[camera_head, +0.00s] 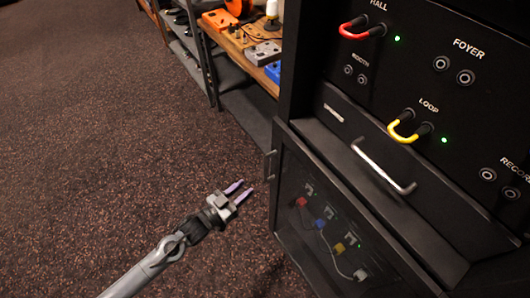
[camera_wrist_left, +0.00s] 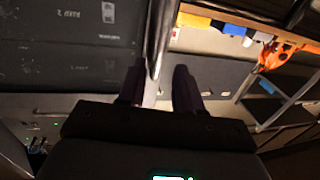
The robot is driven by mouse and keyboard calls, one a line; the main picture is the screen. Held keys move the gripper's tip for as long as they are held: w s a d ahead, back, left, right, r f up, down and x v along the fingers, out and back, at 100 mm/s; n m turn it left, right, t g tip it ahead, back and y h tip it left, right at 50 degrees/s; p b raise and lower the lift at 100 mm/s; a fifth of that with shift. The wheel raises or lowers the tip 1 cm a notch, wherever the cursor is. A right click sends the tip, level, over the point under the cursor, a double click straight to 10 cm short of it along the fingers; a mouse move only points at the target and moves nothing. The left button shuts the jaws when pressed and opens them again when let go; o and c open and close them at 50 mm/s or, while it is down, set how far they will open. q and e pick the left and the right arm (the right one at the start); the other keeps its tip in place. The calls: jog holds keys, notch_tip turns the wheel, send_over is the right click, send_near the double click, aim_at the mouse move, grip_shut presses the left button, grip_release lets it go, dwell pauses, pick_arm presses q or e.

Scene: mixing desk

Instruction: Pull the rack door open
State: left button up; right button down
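The rack door (camera_head: 345,235) is a dark-framed panel low on the black rack, with patch plugs and cables showing through it. I see no clear gap at its edge. Its small upright metal handle (camera_head: 270,166) is on the door's left edge. My left gripper (camera_head: 238,192) is open and empty, a little left of the handle and apart from it in the head view. In the left wrist view, the two dark fingers (camera_wrist_left: 158,88) are spread, with a pale upright bar or edge beyond and between them. My right gripper is not in view.
Above the door is a panel with a silver bar handle (camera_head: 383,168). Higher up are red (camera_head: 361,27) and yellow (camera_head: 408,128) patch cables. A wooden shelf (camera_head: 240,50) with pedals stands behind the rack. The speckled carpet (camera_head: 90,130) at left is clear.

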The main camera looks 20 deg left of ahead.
pick_arm(q)
jog(key=r, duration=0.1)
send_over(266, 179)
jog(key=shift+w+a+r+b, duration=0.15)
jog(key=shift+w+r+b, duration=0.15)
jog(key=shift+b, duration=0.15)
grip_shut()
dwell(0.3)
